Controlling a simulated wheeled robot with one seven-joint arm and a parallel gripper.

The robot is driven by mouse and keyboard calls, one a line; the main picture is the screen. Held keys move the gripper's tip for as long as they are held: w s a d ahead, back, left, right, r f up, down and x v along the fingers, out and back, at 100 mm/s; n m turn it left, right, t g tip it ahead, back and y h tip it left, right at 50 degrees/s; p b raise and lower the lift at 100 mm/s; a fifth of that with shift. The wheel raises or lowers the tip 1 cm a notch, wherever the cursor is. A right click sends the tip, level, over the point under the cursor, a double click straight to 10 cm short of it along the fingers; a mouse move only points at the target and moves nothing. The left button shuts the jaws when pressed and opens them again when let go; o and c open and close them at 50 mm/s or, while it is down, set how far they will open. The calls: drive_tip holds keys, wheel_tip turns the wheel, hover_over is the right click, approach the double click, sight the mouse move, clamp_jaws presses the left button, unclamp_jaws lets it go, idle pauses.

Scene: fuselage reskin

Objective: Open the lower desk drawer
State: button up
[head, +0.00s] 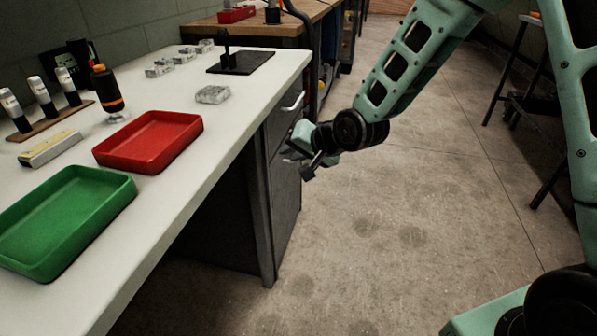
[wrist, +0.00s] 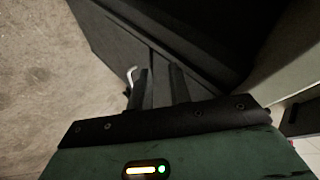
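The desk's dark grey drawer unit stands under the white desktop. The upper drawer (head: 283,118) has a pale bar handle (head: 293,102) and looks shut. The lower drawer (head: 287,200) is below it and also looks shut; my gripper (head: 309,168) partly hides its top and handle area. In the wrist view my gripper (wrist: 159,76) has its two dark fingers apart with nothing seen between them. A pale curved handle (wrist: 131,75) shows just left of the left finger, outside the gap; I cannot tell whether they touch.
A wooden bench (head: 290,28) stands beyond. The floor (head: 400,220) right of the drawers is clear; a dark-legged stand (head: 508,75) is at the right.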

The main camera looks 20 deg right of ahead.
drive_tip(key=w+d+f+m+t+h+b, duration=0.1)
drive_tip(key=w+d+f+m+t+b, duration=0.3)
drive_tip(key=w+d+f+b, duration=0.25)
drive_tip(key=w+d+f+m+t+b, duration=0.3)
drive_tip(key=w+d+f+m+b, duration=0.15)
drive_tip(key=d+f+b, duration=0.35)
drive_tip(key=shift+s+a+f+b+x, duration=0.2)
drive_tip(key=shift+b+x, duration=0.5)
drive_tip(key=shift+x, duration=2.2)
drive_tip(key=shift+a+f+b+x, duration=0.3)
drive_tip(key=shift+b+x, duration=0.4)
drive_tip(key=shift+x, duration=2.2)
drive_tip(key=shift+s+a+f+b+x, duration=0.2)
drive_tip(key=shift+b+x, duration=0.5)
drive_tip(key=shift+x, duration=2.2)
drive_tip(key=shift+w, duration=0.1)
clamp_jaws()
